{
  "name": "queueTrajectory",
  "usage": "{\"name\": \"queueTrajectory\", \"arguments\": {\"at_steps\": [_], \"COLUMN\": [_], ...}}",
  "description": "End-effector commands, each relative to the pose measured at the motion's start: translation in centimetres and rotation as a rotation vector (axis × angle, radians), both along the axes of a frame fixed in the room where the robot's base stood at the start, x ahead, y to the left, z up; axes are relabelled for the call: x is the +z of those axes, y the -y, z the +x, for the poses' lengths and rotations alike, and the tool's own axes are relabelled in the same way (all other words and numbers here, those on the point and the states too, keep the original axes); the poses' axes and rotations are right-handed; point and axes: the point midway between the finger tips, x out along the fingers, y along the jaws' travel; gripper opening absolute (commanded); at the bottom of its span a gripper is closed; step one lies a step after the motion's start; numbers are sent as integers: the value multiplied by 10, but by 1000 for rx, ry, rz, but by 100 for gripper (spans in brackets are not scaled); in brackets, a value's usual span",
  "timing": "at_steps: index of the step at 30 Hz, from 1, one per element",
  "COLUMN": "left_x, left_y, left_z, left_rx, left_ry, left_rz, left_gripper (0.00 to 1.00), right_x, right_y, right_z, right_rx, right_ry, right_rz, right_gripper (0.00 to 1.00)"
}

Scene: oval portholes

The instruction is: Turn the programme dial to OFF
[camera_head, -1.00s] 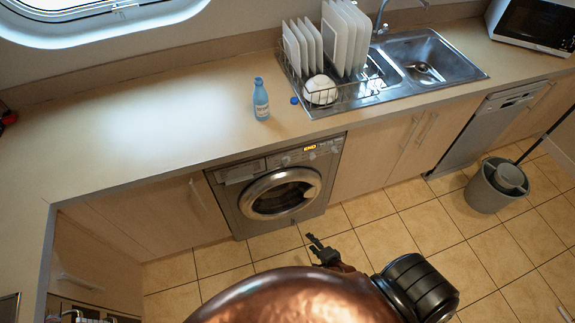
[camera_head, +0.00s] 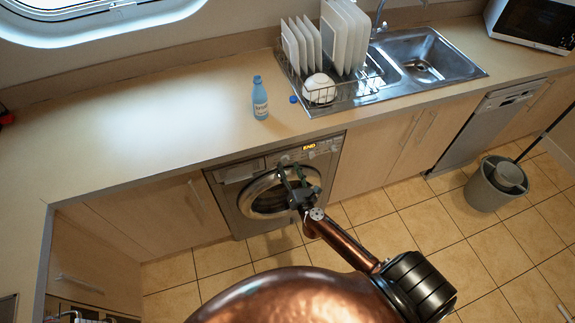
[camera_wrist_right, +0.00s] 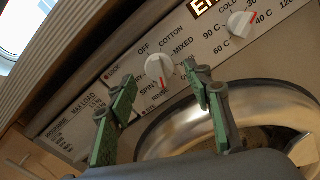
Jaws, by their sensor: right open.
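The programme dial (camera_wrist_right: 158,70) is a white round knob on the washing machine (camera_head: 272,190). In the right wrist view its red mark is at the lower edge, near the SPIN and RINSE words, and OFF stands at its upper left. My right gripper (camera_wrist_right: 162,88) is open, with green-padded fingers on either side of the dial in that view. I see no clear contact with the dial. In the head view the right gripper (camera_head: 292,168) is in front of the machine's upper door and panel, and the dial is hard to make out. My left gripper is not in view.
A second white knob (camera_wrist_right: 240,22) for temperature is at the upper right of the programme dial. The lit END display (camera_head: 309,147) is on the panel. The round door (camera_head: 252,204) is below. The worktop (camera_head: 150,130) overhangs above, with a blue bottle (camera_head: 260,98).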

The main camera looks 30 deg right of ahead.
Motion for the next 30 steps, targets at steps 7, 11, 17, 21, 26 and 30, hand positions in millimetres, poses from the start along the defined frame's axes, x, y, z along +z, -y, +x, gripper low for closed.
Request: {"name": "queueTrajectory", "arguments": {"at_steps": [7, 11, 17, 21, 26, 30], "left_x": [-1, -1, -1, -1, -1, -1], "left_y": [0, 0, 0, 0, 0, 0], "left_z": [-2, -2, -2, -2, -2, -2], "left_rx": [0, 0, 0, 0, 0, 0], "left_ry": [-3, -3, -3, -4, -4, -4], "left_rz": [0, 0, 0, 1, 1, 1], "left_gripper": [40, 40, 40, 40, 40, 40], "right_x": [0, -1, -1, -1, -1, -1], "right_y": [5, 5, 5, 5, 5, 5], "right_z": [20, 21, 21, 21, 21, 21], "right_rx": [0, 0, 0, 0, 0, 0], "right_ry": [-1, -1, -1, -1, -1, -1], "right_rz": [-1, -1, -2, -2, -2, -2], "right_gripper": [46, 46, 42, 32, 22, 12]}}
